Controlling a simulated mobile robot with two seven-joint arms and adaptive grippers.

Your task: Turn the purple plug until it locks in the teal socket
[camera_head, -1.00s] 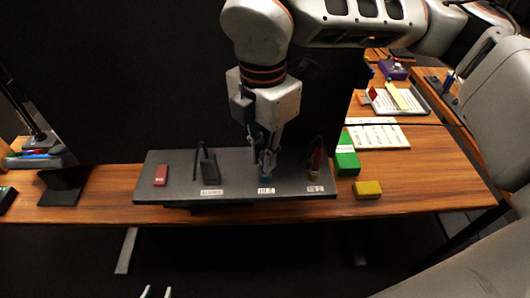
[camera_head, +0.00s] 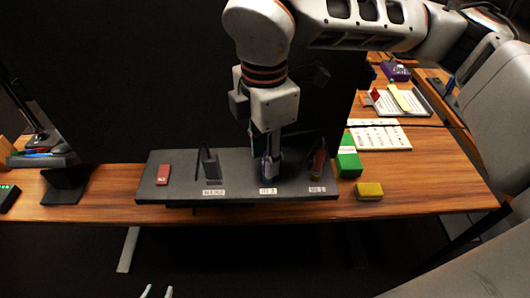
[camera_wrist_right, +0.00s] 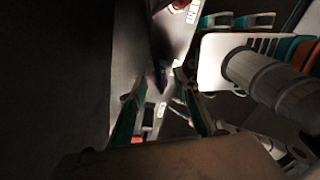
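My right gripper (camera_head: 268,155) points straight down over the middle of the dark panel, at the purple plug. The plug is mostly hidden behind the fingers in the head view. In the right wrist view a dark purple piece, seemingly the plug (camera_wrist_right: 160,76), lies between the fingertips, with gaps appearing on both sides. The fingers look apart; contact is hard to judge in the dark picture. The teal socket is hidden by the gripper in the head view. My left gripper (camera_head: 157,292) shows only two pale, separated tips at the bottom edge, empty and away from the panel.
The panel (camera_head: 238,190) also carries a red block (camera_head: 163,174), a dark upright part (camera_head: 211,167) and a red plug (camera_head: 318,164). Right of it lie a green box (camera_head: 348,163) and a yellow block (camera_head: 369,191). A dark screen stands behind.

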